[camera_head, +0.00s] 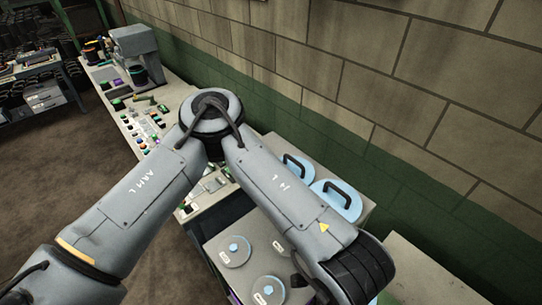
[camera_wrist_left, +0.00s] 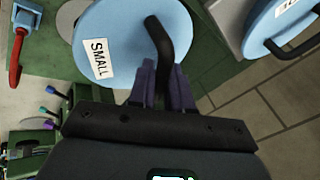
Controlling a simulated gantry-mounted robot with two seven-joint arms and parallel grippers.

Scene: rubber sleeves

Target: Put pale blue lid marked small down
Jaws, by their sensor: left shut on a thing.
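In the left wrist view, a round pale blue lid marked SMALL (camera_wrist_left: 120,30) fills the upper left, with a bent black handle (camera_wrist_left: 166,42). My left gripper (camera_wrist_left: 166,75) is shut on this handle, with its dark purple fingers at the handle's near end. I cannot tell whether the lid touches anything below it. In the head view my left gripper is hidden beyond my black wrist. My right gripper is in neither view.
A second pale blue lid (camera_wrist_left: 270,22) with a black handle lies at the upper right of the wrist view; its label is cut off. The head view shows two handled lids (camera_head: 327,208) (camera_head: 291,172) beside the wall, and grey discs (camera_head: 233,256) nearer. A red-handled tool (camera_wrist_left: 16,60) is at left.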

